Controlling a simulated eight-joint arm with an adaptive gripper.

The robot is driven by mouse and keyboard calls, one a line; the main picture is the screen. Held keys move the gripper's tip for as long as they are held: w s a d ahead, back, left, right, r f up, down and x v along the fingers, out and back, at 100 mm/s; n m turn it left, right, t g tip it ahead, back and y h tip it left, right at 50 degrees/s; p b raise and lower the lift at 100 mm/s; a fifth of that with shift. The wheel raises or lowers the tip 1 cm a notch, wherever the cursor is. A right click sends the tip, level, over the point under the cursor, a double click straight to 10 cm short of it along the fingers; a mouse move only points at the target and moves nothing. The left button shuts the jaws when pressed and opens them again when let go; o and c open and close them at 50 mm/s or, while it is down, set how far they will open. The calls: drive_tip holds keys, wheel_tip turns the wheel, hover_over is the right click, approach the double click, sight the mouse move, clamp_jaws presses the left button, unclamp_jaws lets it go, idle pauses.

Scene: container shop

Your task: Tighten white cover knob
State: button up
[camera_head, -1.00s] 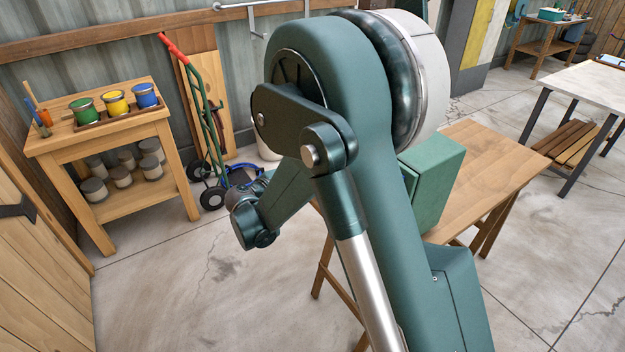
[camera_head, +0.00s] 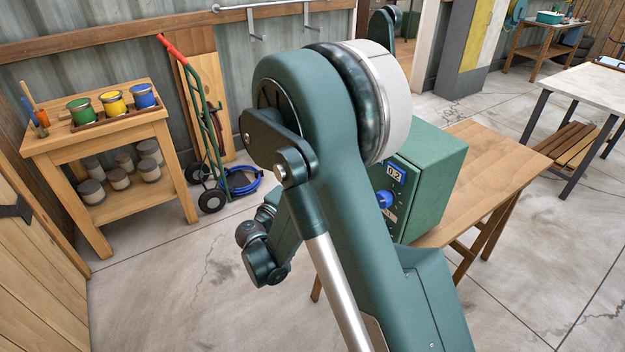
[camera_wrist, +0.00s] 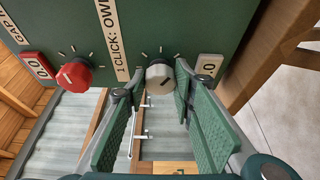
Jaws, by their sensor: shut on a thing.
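The white cover knob (camera_wrist: 159,76) is on the green panel (camera_wrist: 215,25) of a box, beside a white label reading "1 CLICK". It has a dark pointer line and tick marks around it. My gripper (camera_wrist: 153,82) is at this knob in the wrist view, with one finger on each side, shut on it. In the head view the green box (camera_head: 436,165) stands on a wooden table, its front partly hidden by my arm. My gripper and the white knob are hidden there.
A red knob (camera_wrist: 74,76) with a red counter (camera_wrist: 37,68) sits left of the white knob. A pale counter (camera_wrist: 208,68) is to its right. A blue knob (camera_head: 385,199) shows on the box front. The wooden table (camera_head: 478,150) is bare right of the box.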

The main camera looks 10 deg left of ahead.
drive_tip(key=shift+f+m+t+h, duration=0.1)
drive_tip(key=shift+m+t+h, duration=0.25)
drive_tip(key=shift+m, duration=0.75)
drive_tip(key=o, duration=0.9)
drive_tip(key=shift+s, duration=0.1)
drive_tip(key=shift+v, duration=5.9)
drive_tip(key=shift+d, duration=0.1)
